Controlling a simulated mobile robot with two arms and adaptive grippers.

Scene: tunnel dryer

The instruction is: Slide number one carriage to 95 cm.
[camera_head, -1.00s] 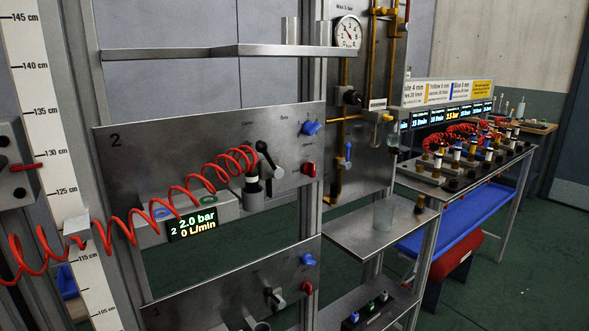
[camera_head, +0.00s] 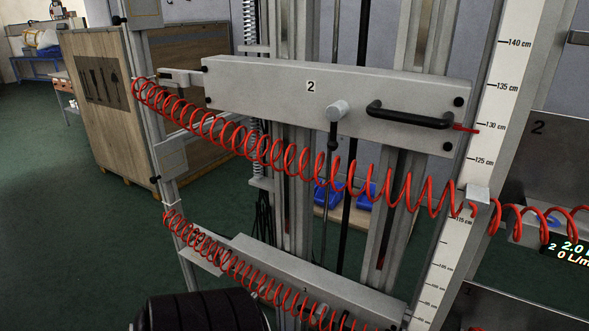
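The number one carriage (camera_head: 275,262) is a grey horizontal bar low in the head view, with a small 1 on its face. A red coiled hose (camera_head: 215,252) runs across its front and hides part of it. Its right end lies close to the white height scale (camera_head: 488,110), near the bottom of the picture. The scale figures beside it are too small to read surely. Neither of my grippers is in view.
Wooden crates (camera_head: 103,100) stand behind left. Green floor is open at left.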

